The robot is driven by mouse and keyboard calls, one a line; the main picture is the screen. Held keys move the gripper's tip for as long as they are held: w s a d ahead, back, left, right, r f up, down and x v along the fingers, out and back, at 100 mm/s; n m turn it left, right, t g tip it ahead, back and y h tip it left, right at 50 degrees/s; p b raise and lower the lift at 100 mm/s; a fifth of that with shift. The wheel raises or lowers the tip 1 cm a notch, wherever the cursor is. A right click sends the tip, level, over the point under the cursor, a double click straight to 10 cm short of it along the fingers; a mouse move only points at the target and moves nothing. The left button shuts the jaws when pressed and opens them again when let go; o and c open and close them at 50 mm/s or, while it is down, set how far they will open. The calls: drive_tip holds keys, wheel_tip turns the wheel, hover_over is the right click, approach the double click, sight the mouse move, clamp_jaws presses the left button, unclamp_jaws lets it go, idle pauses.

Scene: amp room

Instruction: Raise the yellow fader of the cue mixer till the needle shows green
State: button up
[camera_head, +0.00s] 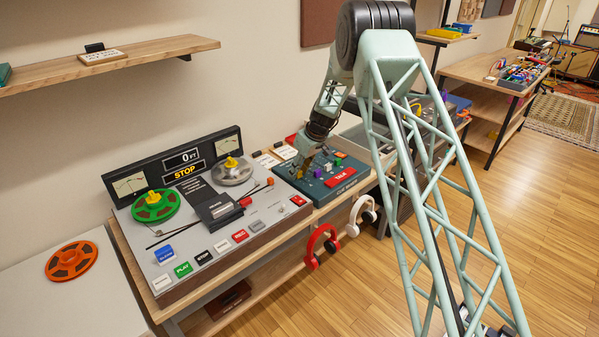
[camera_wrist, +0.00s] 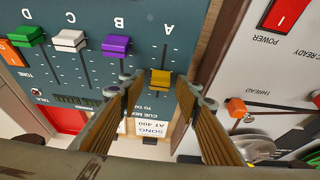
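The cue mixer (camera_head: 349,183) is a dark teal box with a red TALK button (camera_head: 341,177), right of the tape machine in the head view. In the wrist view its panel (camera_wrist: 145,55) carries the yellow fader (camera_wrist: 160,83) at the slot marked A. My gripper (camera_wrist: 162,88) is open, with one finger on each side of the yellow fader; I cannot tell whether either finger touches it. In the head view my gripper (camera_head: 304,167) is over the mixer's left end and the yellow fader cannot be made out. I cannot make out a mixer needle.
Headphones (camera_head: 321,246) hang on the bench front.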

drive_tip(key=shift+r, duration=0.1)
drive_tip(key=v, duration=1.1)
drive_tip(key=shift+s+r, duration=0.15)
drive_tip(key=shift+r, duration=0.2)
drive_tip(key=shift+r, duration=0.2)
